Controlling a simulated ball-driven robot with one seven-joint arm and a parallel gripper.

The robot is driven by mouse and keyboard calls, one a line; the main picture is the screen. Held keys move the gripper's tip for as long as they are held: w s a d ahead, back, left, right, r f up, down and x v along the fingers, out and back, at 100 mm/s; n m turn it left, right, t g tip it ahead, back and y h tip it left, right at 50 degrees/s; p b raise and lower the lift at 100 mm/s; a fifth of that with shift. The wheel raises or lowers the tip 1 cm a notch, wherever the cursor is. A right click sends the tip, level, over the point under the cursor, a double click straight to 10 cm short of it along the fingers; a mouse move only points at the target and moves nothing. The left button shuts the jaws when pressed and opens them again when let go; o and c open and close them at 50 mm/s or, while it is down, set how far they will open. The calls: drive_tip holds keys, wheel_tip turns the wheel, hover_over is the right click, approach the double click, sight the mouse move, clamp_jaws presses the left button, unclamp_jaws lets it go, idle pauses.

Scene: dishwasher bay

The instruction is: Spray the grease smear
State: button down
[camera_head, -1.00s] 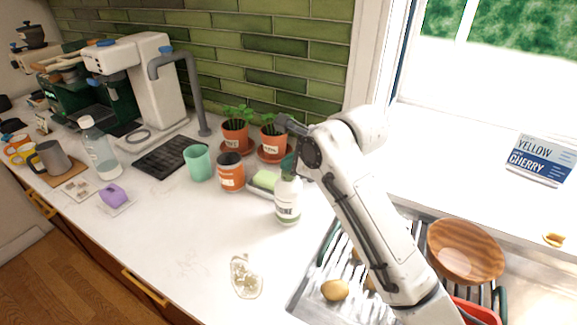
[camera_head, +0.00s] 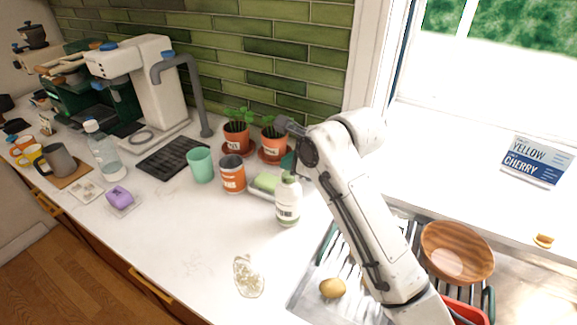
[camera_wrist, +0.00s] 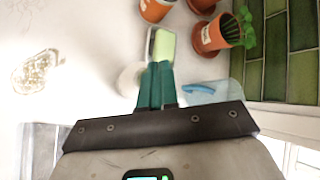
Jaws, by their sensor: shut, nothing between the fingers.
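The grease smear (camera_head: 248,277) is a pale, brownish patch on the white counter near its front edge. It also shows at the left of the wrist view (camera_wrist: 36,71). A white bottle with a label (camera_head: 287,207) stands upright on the counter behind and right of the smear. My gripper (camera_head: 289,162) has teal fingers and is shut and empty, at the bottle's top in the head view. In the wrist view the shut fingers (camera_wrist: 156,80) cover part of a white round shape, likely this bottle. I cannot tell whether they touch it.
A green sponge (camera_head: 265,182) on a dish, an orange-labelled can (camera_head: 232,176) and potted plants (camera_head: 236,135) stand close behind the bottle. A drying rack (camera_head: 305,296) and wooden bowl (camera_head: 457,250) lie right. The counter left of the smear is clear.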

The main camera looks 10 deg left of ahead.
sight(291, 177)
drive_tip(key=shift+r+p, duration=2.2)
drive_tip(key=shift+p, duration=0.2)
drive_tip(key=shift+f, duration=0.15)
idle(0.6)
